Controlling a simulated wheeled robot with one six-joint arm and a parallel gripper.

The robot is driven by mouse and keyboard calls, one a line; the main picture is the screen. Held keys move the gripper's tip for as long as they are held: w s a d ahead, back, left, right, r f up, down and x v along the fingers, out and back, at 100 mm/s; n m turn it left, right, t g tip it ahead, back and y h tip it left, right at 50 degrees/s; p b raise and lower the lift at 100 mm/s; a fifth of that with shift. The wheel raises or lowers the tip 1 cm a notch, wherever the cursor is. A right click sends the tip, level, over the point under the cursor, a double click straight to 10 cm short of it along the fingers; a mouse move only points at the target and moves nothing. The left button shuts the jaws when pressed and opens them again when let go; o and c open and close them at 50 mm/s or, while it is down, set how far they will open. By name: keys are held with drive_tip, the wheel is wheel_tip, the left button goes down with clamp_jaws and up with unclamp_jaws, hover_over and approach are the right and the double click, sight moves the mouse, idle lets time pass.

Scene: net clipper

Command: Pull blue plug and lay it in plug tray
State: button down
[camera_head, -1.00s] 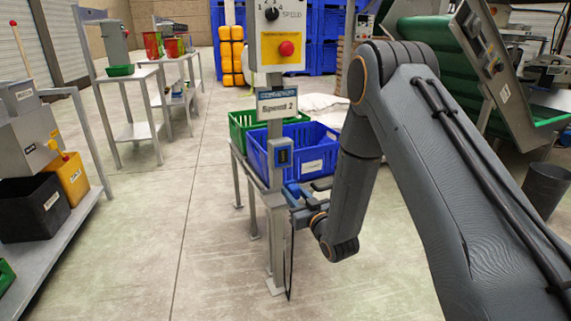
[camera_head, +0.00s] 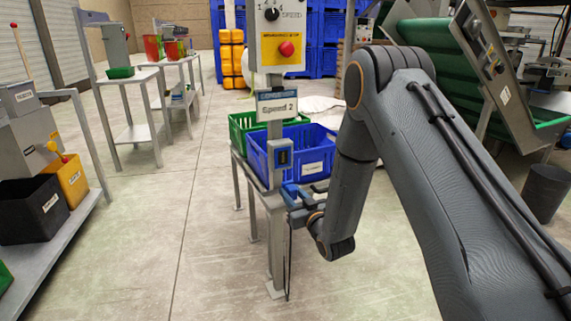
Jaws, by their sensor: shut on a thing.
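My gripper (camera_head: 298,199) is at the front of the blue crate, just right of the grey post and below its small socket box (camera_head: 283,154). It is shut on the blue plug (camera_head: 291,189), which is small here and partly covered by the fingers. A thin black cable (camera_head: 289,262) hangs from beside the gripper down towards the floor. I cannot make out the plug tray for certain; blue parts around the fingers blend together.
A blue crate (camera_head: 322,146) and a green crate (camera_head: 240,124) sit on the metal stand behind the post. A control box with a red button (camera_head: 286,48) tops the post. A shelf with bins (camera_head: 62,250) stands left. The floor between is clear.

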drive_tip(key=shift+b+x, duration=0.5)
drive_tip(key=shift+x, duration=1.1)
drive_tip(key=shift+f+b, duration=0.7)
drive_tip(key=shift+f, duration=0.8)
idle(0.7)
idle(0.4)
drive_tip(key=c, duration=1.2)
unclamp_jaws()
